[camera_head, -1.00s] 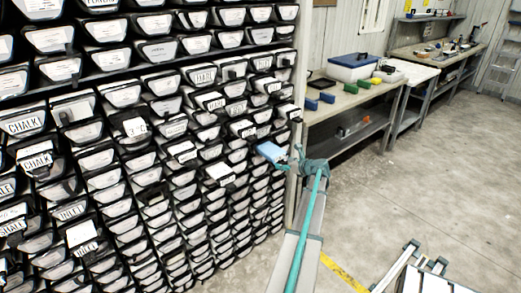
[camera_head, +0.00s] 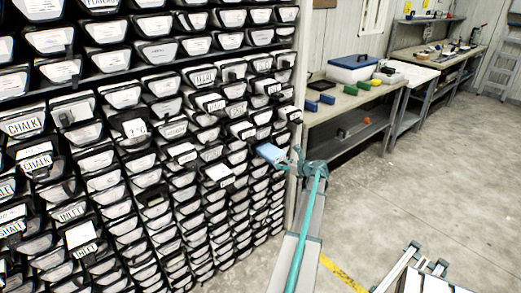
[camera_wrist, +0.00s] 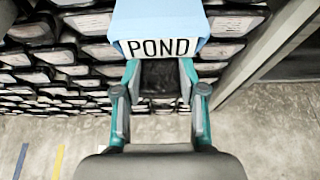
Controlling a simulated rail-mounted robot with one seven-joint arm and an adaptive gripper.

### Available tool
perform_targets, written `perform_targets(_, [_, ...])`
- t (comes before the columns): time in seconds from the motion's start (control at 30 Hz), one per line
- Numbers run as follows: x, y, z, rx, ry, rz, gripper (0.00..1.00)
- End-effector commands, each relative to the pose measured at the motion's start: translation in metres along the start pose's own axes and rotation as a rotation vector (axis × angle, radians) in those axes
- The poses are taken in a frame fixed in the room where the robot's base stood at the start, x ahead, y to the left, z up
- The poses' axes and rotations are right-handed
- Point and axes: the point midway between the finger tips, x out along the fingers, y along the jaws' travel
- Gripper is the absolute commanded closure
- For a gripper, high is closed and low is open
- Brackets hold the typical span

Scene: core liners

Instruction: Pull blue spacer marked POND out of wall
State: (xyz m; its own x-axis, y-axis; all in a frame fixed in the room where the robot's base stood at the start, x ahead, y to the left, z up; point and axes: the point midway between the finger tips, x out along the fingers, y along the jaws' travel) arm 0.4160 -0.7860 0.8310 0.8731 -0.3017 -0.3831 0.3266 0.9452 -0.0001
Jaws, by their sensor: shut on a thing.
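The blue spacer (camera_wrist: 160,22) fills the top middle of the wrist view, with its white POND label facing me. In the head view the light blue spacer (camera_head: 269,154) sticks out from the wall of core liners (camera_head: 190,150), near its right edge. My gripper (camera_wrist: 158,75) is below the label in the wrist view, its teal fingers on either side of a dark tab or handle under the spacer. My gripper (camera_head: 292,160) is at the spacer's outer end in the head view. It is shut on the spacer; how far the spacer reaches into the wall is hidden.
A workbench (camera_head: 345,102) with a blue-lidded box (camera_head: 352,67) and small coloured blocks stands right of the wall. A grey post (camera_wrist: 262,52) is close right of the spacer. The concrete floor (camera_head: 410,190) is mostly open, with a metal frame (camera_head: 425,275) at lower right.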

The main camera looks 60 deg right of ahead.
Motion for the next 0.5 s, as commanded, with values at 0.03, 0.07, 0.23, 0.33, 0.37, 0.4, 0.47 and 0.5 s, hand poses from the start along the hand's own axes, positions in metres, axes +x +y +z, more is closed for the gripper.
perform_targets(0.03, [-0.002,0.000,-0.001,0.000,0.000,0.000,1.00])
perform_targets(0.07, [-0.003,0.000,-0.001,0.001,0.000,-0.001,1.00])
perform_targets(0.23, [-0.016,0.000,-0.006,0.001,0.000,-0.001,1.00])
perform_targets(0.33, [-0.023,0.000,-0.009,0.001,0.000,-0.001,1.00])
perform_targets(0.37, [-0.025,0.001,-0.010,0.001,-0.001,-0.001,1.00])
perform_targets(0.4, [-0.028,0.001,-0.011,0.001,-0.001,-0.001,1.00])
perform_targets(0.47, [-0.033,0.001,-0.013,0.000,-0.001,-0.001,1.00])
perform_targets(0.5, [-0.036,0.000,-0.014,0.000,-0.001,-0.001,1.00])
